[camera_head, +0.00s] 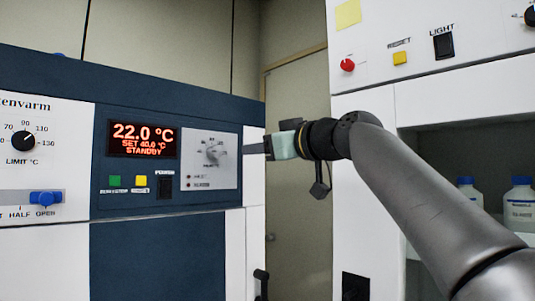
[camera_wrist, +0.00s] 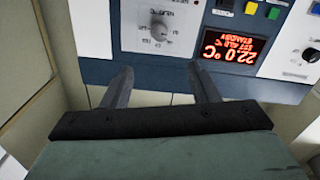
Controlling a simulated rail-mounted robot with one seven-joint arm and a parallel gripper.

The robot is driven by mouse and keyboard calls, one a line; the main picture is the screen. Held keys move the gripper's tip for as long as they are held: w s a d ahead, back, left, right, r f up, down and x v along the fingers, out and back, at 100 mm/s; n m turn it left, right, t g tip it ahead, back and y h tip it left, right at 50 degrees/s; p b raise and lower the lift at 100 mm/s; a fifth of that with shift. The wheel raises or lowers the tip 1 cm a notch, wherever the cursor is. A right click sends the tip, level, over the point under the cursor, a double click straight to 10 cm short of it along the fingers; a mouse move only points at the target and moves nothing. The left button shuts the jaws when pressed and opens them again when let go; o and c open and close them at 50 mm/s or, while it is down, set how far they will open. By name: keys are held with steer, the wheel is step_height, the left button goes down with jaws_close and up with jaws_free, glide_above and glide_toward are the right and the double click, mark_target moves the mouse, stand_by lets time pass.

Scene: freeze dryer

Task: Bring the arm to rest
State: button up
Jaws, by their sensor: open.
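My gripper (camera_head: 252,148) is at the middle of the head view, raised in front of the right end of the dark blue control panel (camera_head: 170,200). Its fingers point left toward a silver dial plate (camera_head: 210,162). In the wrist view my gripper (camera_wrist: 162,82) shows two dark fingers spread apart with nothing between them. The dial plate shows beyond the fingers, with its grey knob (camera_wrist: 158,30). Whether the fingertips touch the panel cannot be told from these views, but the gripper holds nothing. My arm reaches in from the lower right.
The panel's red display (camera_head: 143,139) reads 22.0 °C, set 40.0 °C, standby. A green button (camera_head: 115,181) and a yellow button (camera_head: 140,181) sit below it. At right, a white cabinet (camera_head: 362,140) holds white bottles with blue caps (camera_head: 521,205). A beige door (camera_head: 298,150) stands behind.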

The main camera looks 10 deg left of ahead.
step_height(320, 180, down, 13)
steer(key=a+m+g+h+p, duration=0.1)
steer(key=m+h+p, duration=0.15)
steer(key=h, duration=0.25)
steer(key=s+d+f+m+g+h+p, duration=0.15)
steer(key=d+f, duration=0.25)
steer(key=f, duration=0.4)
steer(key=s+d+f+m+g+h+p, duration=0.1)
steer(key=s+d+f+m+g+h, duration=0.2)
steer(key=f, duration=0.5)
steer(key=s+d+f+m+g+h+p, duration=0.2)
steer(key=s+d+f, duration=0.7)
steer(key=s+f, duration=0.2)
steer(key=s+d+f+m+g+h+p, duration=0.2)
steer(key=s+d+f+m+g, duration=0.1)
steer(key=s+d+f, duration=0.7)
steer(key=s+f, duration=0.2)
steer(key=s, duration=0.1)
steer(key=shift+s+m+h, duration=0.25)
steer(key=shift+m+h, duration=0.05)
steer(key=shift+h, duration=0.05)
